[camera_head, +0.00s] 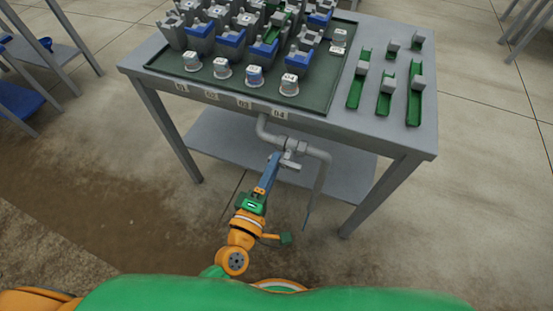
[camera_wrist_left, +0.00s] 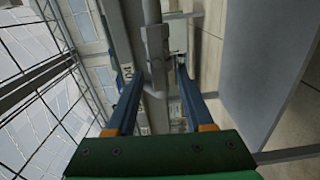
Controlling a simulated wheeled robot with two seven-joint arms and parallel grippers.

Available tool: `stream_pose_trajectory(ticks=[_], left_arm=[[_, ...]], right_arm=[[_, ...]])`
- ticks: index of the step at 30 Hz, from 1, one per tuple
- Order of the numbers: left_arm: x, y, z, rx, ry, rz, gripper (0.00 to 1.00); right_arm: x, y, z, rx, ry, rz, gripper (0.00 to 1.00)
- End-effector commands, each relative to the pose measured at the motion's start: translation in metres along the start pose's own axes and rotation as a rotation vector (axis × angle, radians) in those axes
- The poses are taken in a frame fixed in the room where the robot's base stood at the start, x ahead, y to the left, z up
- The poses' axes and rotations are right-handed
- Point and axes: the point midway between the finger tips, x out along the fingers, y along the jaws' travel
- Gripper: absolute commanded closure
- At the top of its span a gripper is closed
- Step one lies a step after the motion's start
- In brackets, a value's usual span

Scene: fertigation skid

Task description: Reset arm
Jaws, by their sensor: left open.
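My left gripper (camera_head: 277,160) reaches from the bottom of the head view to the front of the grey table (camera_head: 385,132), just below its edge. In the left wrist view its two blue fingers (camera_wrist_left: 160,75) stand apart, with a grey pipe (camera_wrist_left: 152,45) visible between or beyond them. In the head view this bent pipe (camera_head: 319,165) hangs under the table edge, with a light grey fitting (camera_head: 290,163) beside the fingertips. I cannot tell whether the fingers touch it. Nothing is seen clamped. My right gripper is not in view.
A dark green tray (camera_head: 318,98) on the table holds several grey and blue blocks and round-based pieces. Several green strips (camera_head: 413,105) with grey blocks lie at the right. A lower shelf (camera_head: 225,140) sits under the table. The floor (camera_head: 470,210) at right is clear.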

Motion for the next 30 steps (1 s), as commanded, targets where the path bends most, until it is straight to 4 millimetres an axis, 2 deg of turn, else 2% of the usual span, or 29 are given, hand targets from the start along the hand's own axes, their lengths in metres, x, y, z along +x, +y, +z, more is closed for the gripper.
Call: stream_pose_trajectory(ticks=[3,7,20,22,23,26,27,29,30], left_arm=[[-0.026,-0.001,0.001,0.0,-0.002,-0.003,0.47],[-0.044,-0.001,0.0,-0.001,-0.001,-0.003,0.47],[-0.047,0.0,0.0,-0.001,-0.001,-0.001,0.47],[-0.047,-0.009,0.001,0.036,-0.009,-0.021,0.47],[-0.048,-0.02,0.001,0.08,-0.018,-0.045,0.47],[-0.057,-0.091,-0.003,0.355,-0.099,-0.219,0.47],[-0.069,-0.13,-0.007,0.493,-0.156,-0.319,0.47],[-0.093,-0.186,-0.016,0.677,-0.255,-0.473,0.47],[-0.113,-0.217,-0.021,0.775,-0.327,-0.569,0.47]], right_arm=[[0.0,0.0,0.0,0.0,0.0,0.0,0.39],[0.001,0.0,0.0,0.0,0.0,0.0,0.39],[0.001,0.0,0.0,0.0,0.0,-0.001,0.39],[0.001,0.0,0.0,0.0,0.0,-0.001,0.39],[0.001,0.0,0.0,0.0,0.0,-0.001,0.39],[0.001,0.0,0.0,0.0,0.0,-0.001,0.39],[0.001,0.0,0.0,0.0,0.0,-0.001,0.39],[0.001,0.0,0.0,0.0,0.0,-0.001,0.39],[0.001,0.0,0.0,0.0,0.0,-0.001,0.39]])
